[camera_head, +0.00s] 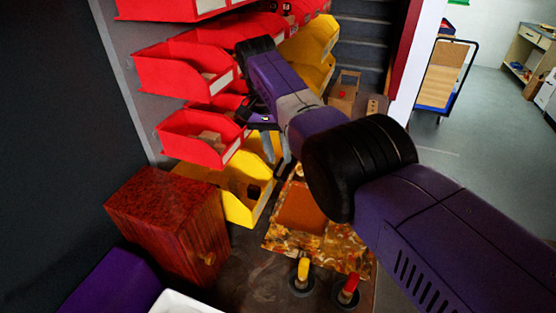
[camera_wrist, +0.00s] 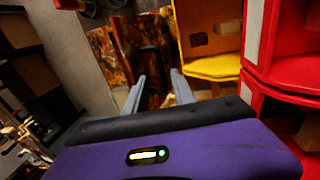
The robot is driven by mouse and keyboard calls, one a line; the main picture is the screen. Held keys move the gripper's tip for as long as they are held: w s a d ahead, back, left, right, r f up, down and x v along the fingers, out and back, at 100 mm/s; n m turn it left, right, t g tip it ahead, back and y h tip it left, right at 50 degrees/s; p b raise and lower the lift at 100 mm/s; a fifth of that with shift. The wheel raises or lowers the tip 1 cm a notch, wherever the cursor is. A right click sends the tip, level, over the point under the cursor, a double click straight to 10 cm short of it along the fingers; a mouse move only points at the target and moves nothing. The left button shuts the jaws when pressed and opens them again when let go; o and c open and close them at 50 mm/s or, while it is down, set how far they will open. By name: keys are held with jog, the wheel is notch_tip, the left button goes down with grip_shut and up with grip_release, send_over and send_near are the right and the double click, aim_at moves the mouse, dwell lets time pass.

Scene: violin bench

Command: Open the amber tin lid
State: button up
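The amber tin (camera_head: 320,250) has a marbled amber and brown surface and sits on the bench below the bins, with a plain orange-brown panel (camera_head: 303,207) on it. My arm covers its right and far parts. In the wrist view marbled amber surfaces (camera_wrist: 105,55) show beyond the fingers, with a dark handle-like shape (camera_wrist: 152,55) between them. I cannot tell whether the lid is raised. My gripper (camera_head: 277,165) is open, above and left of the tin; its two separate fingers also show in the wrist view (camera_wrist: 157,88), with nothing visible between them.
Red bins (camera_head: 195,138) and yellow bins (camera_head: 245,190) stack behind and left of the tin, close to my gripper. A wooden box (camera_head: 170,222) stands at left. A yellow-topped peg (camera_head: 303,270) and a red-topped peg (camera_head: 348,288) stand in front of the tin.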

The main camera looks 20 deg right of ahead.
notch_tip(320, 180, up, 17)
jog(key=p, duration=0.4)
jog(key=shift+c, duration=0.2)
